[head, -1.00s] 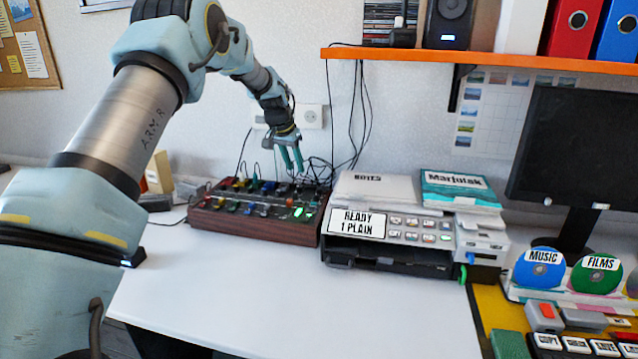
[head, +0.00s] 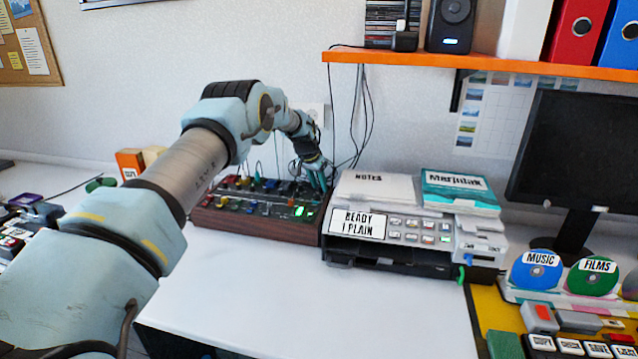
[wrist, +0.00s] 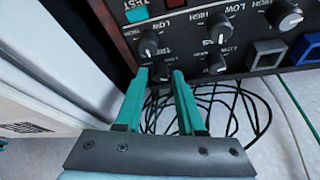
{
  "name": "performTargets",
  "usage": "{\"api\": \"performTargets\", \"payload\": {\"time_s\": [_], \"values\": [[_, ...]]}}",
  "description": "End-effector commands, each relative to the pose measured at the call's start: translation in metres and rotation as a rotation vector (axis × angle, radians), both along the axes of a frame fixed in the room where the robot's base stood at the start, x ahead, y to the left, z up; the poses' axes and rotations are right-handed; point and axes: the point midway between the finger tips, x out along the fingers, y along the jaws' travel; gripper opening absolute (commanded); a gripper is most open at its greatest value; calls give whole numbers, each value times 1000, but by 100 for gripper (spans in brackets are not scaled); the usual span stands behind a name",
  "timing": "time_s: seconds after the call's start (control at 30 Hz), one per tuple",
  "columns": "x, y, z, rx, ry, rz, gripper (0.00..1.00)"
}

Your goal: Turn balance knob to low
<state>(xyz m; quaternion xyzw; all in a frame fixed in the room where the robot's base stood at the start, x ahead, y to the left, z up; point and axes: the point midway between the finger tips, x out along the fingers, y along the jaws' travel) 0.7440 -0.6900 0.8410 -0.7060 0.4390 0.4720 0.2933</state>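The mixer console (head: 258,228), dark with wooden sides and rows of coloured controls, stands against the wall in the head view. My gripper (head: 318,180) is over its right end. In the wrist view my gripper's teal fingers (wrist: 161,72) point at the panel, open, with a small dark knob (wrist: 160,74) between their tips. I cannot tell whether they touch it. Another knob (wrist: 148,43) is just beyond, and more knobs (wrist: 221,33) are to the right. Upside-down LOW and HIGH labels show, but the balance knob's name is not readable.
The grey printer (head: 390,257) stands close to the console's right side. Loose black cables (wrist: 240,105) hang behind the console, beneath my fingers in the wrist view. An orange shelf (head: 420,58) is above. The white desk (head: 260,290) in front is clear.

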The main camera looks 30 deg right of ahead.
Motion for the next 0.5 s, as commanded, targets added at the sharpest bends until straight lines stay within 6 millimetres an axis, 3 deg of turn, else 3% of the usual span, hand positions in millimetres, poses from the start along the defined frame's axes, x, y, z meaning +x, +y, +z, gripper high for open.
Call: {"api": "performTargets", "payload": {"time_s": [0.37, 0.5], "values": [[1, -2, -5, 0, 0, 0, 38], [1, -2, -5, 0, 0, 0, 24]]}}
